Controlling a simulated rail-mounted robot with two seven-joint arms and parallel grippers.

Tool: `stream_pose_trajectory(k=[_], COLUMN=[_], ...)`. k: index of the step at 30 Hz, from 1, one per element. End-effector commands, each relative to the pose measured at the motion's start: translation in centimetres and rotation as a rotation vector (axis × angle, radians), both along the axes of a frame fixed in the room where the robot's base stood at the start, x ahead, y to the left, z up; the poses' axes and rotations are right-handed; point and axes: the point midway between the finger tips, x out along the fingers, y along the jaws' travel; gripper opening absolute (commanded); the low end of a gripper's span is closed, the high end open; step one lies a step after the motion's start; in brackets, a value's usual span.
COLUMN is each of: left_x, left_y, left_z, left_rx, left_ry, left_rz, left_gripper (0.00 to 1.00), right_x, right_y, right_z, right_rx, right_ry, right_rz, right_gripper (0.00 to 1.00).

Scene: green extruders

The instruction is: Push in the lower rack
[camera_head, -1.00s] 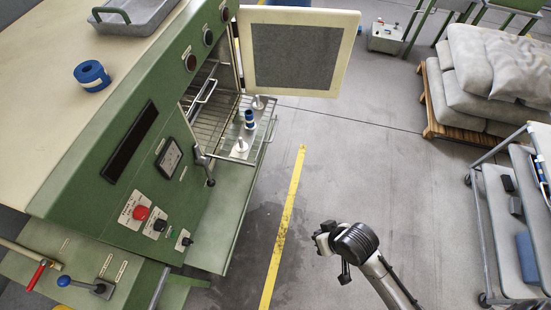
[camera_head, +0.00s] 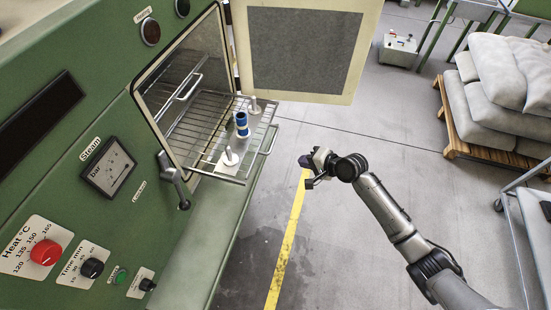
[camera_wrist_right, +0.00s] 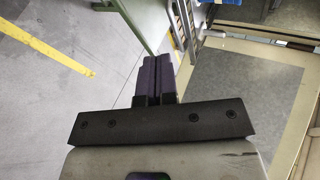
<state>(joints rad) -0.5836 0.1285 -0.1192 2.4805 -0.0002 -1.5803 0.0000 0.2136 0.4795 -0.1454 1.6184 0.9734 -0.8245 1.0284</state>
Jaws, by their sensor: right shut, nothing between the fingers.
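The lower rack (camera_head: 205,128) is a wire shelf that sticks out of the open chamber of the green machine. Its front carries a plate with a blue spool (camera_head: 242,122) and two white pegs, one at the near side (camera_head: 229,158) and one at the far side (camera_head: 254,106). A bar handle (camera_head: 269,139) runs along its front edge. My right gripper (camera_head: 306,163) is shut and empty, to the right of the rack's front and apart from it. Its dark closed fingers also show in the right wrist view (camera_wrist_right: 155,78). My left gripper is out of view.
The chamber door (camera_head: 303,50) stands wide open behind the rack. An upper rack (camera_head: 182,88) sits inside the chamber. A latch handle (camera_head: 174,180) juts out at the opening's near edge. Floor between the rack and the sack pallet (camera_head: 490,155) is clear.

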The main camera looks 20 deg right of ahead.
Motion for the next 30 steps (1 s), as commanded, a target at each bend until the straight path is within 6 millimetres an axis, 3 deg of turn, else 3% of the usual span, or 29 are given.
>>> stream_pose_trajectory(k=[15,24,30], left_x=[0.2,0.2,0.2], left_y=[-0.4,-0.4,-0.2], left_z=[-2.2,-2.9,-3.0], left_rx=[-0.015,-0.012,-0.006], left_ry=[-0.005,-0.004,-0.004], left_rz=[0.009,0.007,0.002], left_gripper=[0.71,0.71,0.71], right_x=[6.7,9.3,9.8], right_y=[4.2,5.8,6.1], right_z=[-4.9,-5.6,-5.8], right_rx=[0.002,0.0,-0.001], right_ry=[0.0,0.0,0.0], right_rz=[0.001,0.001,0.001], right_gripper=[0.0,0.0,0.0])
